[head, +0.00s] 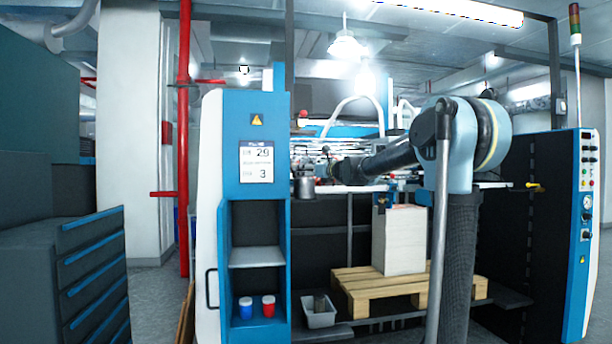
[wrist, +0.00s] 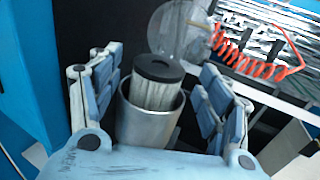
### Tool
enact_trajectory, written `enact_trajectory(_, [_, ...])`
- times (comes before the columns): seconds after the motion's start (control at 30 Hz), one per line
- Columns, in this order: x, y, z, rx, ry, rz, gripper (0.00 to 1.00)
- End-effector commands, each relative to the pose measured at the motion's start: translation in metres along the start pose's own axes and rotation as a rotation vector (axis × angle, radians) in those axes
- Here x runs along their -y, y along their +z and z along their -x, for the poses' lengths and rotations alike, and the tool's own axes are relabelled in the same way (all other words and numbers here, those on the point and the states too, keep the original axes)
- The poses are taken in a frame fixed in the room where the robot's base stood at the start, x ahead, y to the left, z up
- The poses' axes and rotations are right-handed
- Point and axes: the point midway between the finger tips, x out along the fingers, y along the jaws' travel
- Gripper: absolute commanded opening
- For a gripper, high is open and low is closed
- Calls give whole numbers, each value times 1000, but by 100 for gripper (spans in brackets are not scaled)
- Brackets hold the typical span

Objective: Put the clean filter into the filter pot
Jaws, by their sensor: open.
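The filter pot (wrist: 148,125) is an open metal cylinder in the middle of the wrist view. A pale pleated filter with a black end cap (wrist: 158,70) stands in it, its upper part above the rim. It looks clean; its lower part is hidden in the pot. My gripper (wrist: 158,62) is open, with one finger on each side of the filter and visible gaps to it. In the head view, the pot (head: 305,188) hangs at the machine's left side, and my gripper (head: 328,167) is close to it, small and unclear.
A clear round bowl (wrist: 178,32) is behind the filter, near a red coiled hose (wrist: 262,68). A grey bin (head: 319,318) on the low shelf holds a dark cylinder, perhaps another filter. A blue cup (head: 246,307) and a red cup (head: 268,306) stand in the cabinet (head: 232,150).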

Motion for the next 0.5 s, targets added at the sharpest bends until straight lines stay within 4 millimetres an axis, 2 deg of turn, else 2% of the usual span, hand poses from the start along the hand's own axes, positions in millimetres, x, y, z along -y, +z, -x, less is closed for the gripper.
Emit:
enact_trajectory(0.3, [0,0,51,0,-1,0,71])
enact_trajectory(0.5, [0,0,72,0,0,0,71])
